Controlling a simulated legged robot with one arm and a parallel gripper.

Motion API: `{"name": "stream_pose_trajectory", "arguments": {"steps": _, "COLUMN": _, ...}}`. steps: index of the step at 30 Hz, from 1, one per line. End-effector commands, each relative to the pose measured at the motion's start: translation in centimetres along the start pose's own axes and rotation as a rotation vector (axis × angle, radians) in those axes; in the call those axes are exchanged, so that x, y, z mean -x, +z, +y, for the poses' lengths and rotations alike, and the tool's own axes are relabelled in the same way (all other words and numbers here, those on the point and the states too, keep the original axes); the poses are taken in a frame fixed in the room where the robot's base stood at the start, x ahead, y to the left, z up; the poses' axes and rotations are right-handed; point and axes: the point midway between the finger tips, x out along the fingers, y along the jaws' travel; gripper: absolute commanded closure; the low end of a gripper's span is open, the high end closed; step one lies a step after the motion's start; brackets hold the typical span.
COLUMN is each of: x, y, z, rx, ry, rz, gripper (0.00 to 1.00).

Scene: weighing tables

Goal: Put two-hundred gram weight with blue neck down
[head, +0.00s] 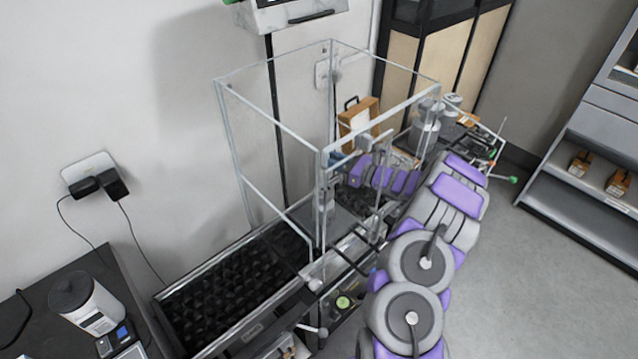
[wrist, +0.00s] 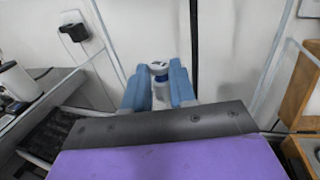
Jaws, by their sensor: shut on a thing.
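The weight with the blue neck (wrist: 159,72) shows in the wrist view, upright between the blue fingers of my gripper (wrist: 159,86). My gripper is shut on it. Its lower part is hidden behind the dark edge of my gripper. In the head view my purple and grey arm reaches to the glass draft enclosure (head: 322,150), and the gripper end is there among the glass panes and frame. The weight is too small to make out clearly in the head view.
A black textured tray (head: 215,305) lies left of the enclosure. A wooden case (head: 358,118) stands behind it on the right. A white canister (head: 88,303) stands on the dark table at left. Shelves (head: 590,165) stand at right, with open floor before them.

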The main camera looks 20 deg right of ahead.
Motion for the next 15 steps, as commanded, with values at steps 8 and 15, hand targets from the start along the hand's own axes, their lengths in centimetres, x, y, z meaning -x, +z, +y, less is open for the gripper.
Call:
{"name": "stream_pose_trajectory", "arguments": {"steps": 8, "x": -0.7, "y": -4.2, "z": 0.8, "rx": 0.003, "ry": 0.004, "rz": 0.008, "gripper": 1.00}}
{"name": "stream_pose_trajectory", "arguments": {"steps": 15, "x": -0.6, "y": -6.8, "z": 0.6, "rx": 0.002, "ry": 0.005, "rz": 0.005, "gripper": 1.00}}
